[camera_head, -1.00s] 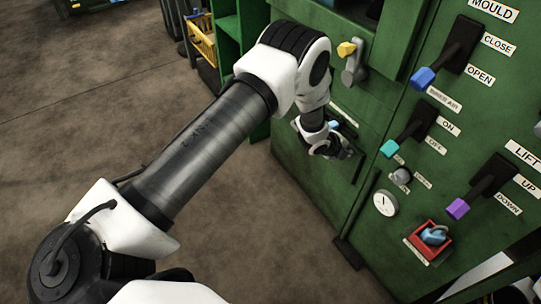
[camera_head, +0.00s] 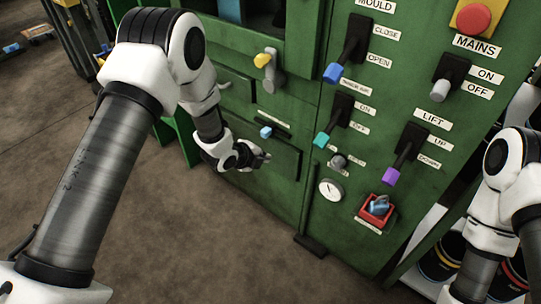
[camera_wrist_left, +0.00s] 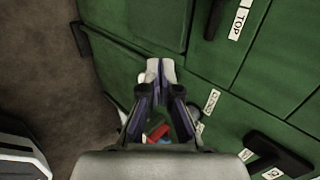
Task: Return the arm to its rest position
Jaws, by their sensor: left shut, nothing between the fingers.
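My left arm (camera_head: 105,165) comes in from the left of the head view and reaches to the front of the green machine (camera_head: 275,205). My left gripper (camera_head: 262,157) is small there, in front of a lower green panel, below and left of a small blue handle (camera_head: 266,132). I cannot tell whether it touches the panel. In the left wrist view the two fingers (camera_wrist_left: 160,70) meet at their tips, shut and empty. My right arm (camera_head: 497,195) shows at the right edge of the head view; its gripper is out of the picture.
Levers with blue (camera_head: 333,73), teal (camera_head: 321,140) and purple (camera_head: 390,176) knobs stick out of the machine. A yellow-knobbed lever (camera_head: 263,60), gauge (camera_head: 330,190) and red tray (camera_head: 376,210) are near. Bare floor (camera_head: 190,240) lies in front of the machine.

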